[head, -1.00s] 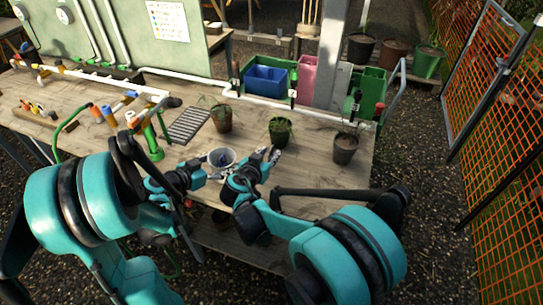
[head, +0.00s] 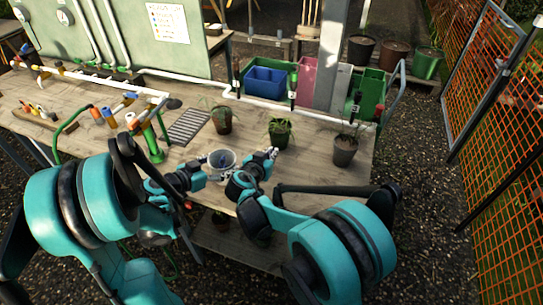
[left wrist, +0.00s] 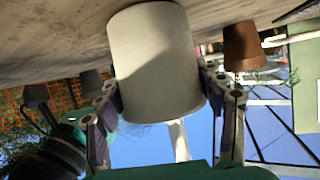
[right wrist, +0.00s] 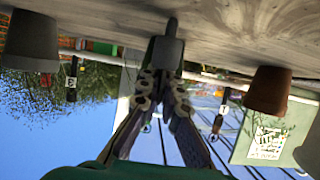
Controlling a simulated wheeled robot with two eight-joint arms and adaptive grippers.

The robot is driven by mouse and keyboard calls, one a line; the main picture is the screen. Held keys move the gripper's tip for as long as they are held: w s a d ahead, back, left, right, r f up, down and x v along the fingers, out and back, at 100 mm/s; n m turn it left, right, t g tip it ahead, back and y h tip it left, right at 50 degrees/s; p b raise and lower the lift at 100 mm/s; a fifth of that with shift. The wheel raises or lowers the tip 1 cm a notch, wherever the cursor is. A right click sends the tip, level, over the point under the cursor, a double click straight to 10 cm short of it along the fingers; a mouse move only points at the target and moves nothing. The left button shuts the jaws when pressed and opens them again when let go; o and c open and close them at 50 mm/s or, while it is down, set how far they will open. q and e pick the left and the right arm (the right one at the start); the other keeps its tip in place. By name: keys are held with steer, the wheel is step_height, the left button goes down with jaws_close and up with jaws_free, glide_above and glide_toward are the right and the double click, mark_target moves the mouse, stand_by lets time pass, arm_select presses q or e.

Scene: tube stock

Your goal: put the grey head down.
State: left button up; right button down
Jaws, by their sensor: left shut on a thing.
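In the right wrist view a small grey head (right wrist: 166,50) with a narrow stem stands at the tips of my right gripper (right wrist: 160,80). Its fingers are close together and look shut on it. In the head view this gripper (head: 268,158) is just right of the white cup, over the table, and the head is too small to make out. My left gripper (left wrist: 158,85) is shut on the white cup (left wrist: 155,60), one finger on each side. The cup also shows in the head view (head: 222,160), mouth up, its contents unclear.
A brown pot (head: 222,122), a green plant pot (head: 280,136) and a dark pot (head: 344,152) stand behind the grippers on the wooden table (head: 310,172). A slatted grey rack (head: 188,127) and white pipework (head: 110,82) lie to the left. Bare tabletop shows between the pots.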

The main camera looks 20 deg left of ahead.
step_height(320, 180, up, 10)
steer(key=shift+f, duration=0.1)
stand_by(0.4)
steer(key=s+a+r, duration=0.4)
steer(key=a, duration=0.3)
steer(key=s+a+r, duration=0.4)
steer(key=s+a, duration=0.1)
steer(key=a, duration=0.2)
steer(key=shift+g, duration=0.3)
steer(key=shift+w+d+f, duration=0.1)
steer(key=shift+f, duration=3.9)
steer(key=c, duration=1.6)
jaws_free()
steer(key=shift+c, duration=0.2)
